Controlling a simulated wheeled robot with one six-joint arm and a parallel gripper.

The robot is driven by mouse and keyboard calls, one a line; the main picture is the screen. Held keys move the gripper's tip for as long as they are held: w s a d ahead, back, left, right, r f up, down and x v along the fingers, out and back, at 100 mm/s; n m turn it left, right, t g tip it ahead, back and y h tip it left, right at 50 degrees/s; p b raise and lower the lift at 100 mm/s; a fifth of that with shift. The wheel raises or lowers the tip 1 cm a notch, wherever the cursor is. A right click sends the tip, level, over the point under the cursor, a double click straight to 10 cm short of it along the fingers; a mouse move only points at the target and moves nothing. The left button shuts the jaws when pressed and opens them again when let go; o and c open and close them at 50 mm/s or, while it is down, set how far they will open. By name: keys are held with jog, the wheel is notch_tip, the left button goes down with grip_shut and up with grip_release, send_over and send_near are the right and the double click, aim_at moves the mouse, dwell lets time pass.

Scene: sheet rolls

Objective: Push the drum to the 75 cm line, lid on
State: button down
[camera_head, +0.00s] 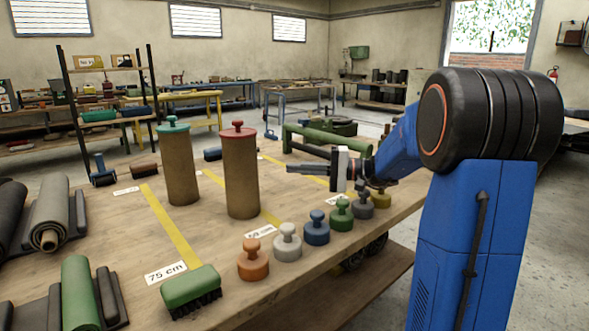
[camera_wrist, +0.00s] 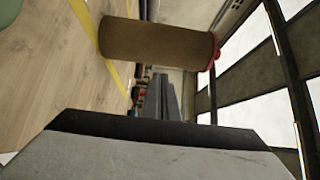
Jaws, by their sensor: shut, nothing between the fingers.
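Two tall brown drums stand upright on the wooden bench (camera_head: 130,235). The red-lidded drum (camera_head: 240,175) stands at the middle yellow line (camera_head: 270,217), its lid (camera_head: 238,131) on. It lies sideways across the wrist view (camera_wrist: 155,42), red lid at right. The teal-lidded drum (camera_head: 180,170) stands further left, lid on, just right of the yellow line (camera_head: 172,228) labelled 75 cm (camera_head: 165,272). My gripper (camera_head: 292,168) is shut and empty, pointing left, right of the red-lidded drum with a gap. Its fingers also show in the wrist view (camera_wrist: 162,85).
Several knobbed weights (camera_head: 317,228) line the bench's front edge. A green brush (camera_head: 190,288) lies at the near end of the 75 cm line. Rolls (camera_head: 50,215) lie at left. A dark roll (camera_head: 143,170) and small roller (camera_head: 102,171) lie behind the line.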

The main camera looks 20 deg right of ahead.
jog(key=x, duration=0.8)
jog(key=shift+a, duration=0.25)
jog(key=s+a, duration=0.3)
jog(key=a, duration=0.6)
jog(key=s+a, duration=0.3)
jog(key=a, duration=0.6)
jog(key=shift+s+a, duration=0.2)
jog(key=shift+a, duration=0.1)
jog(key=shift+d, duration=0.15)
dwell(0.4)
